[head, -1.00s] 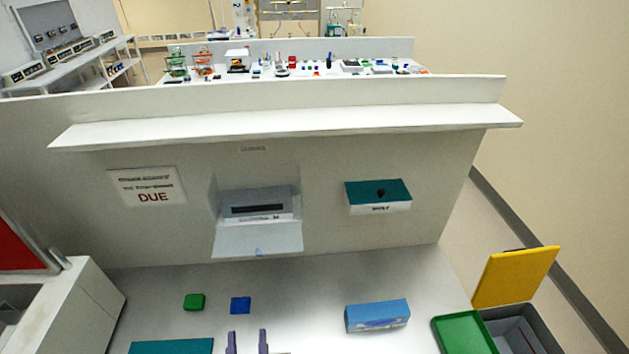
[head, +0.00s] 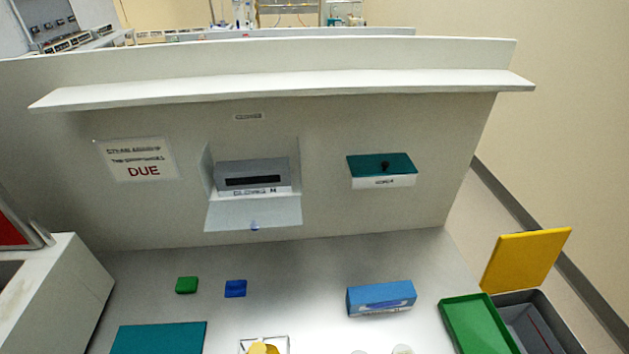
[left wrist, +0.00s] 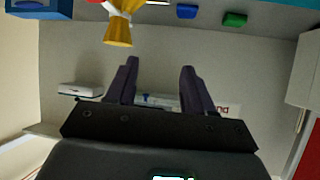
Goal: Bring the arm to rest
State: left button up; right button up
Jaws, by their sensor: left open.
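My left gripper (left wrist: 159,68) shows in the left wrist view with its two dark purple fingers apart and nothing between them. A pale panel or wall lies behind the fingers. The gripper is out of the head view now. My right gripper is in neither view.
On the bench are a green block (head: 187,285), a blue block (head: 235,289), a light blue box (head: 381,298), a teal mat (head: 158,338) and a yellow item (head: 262,347). A green tray (head: 478,325) and a grey bin (head: 540,325) stand right. A shelf (head: 290,88) overhangs the bench.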

pick_arm(q)
jog(key=s+a+f+g, duration=0.1)
jog(key=s+f+g, duration=0.3)
jog(key=s+g, duration=0.55)
notch_tip(320, 180, up, 25)
jog(key=s+t+p, duration=0.1)
jog(key=p, duration=2.4)
jog(key=shift+s+m+y, duration=0.3)
jog(key=shift+s, duration=0.05)
jog(key=shift+a+f, duration=0.1)
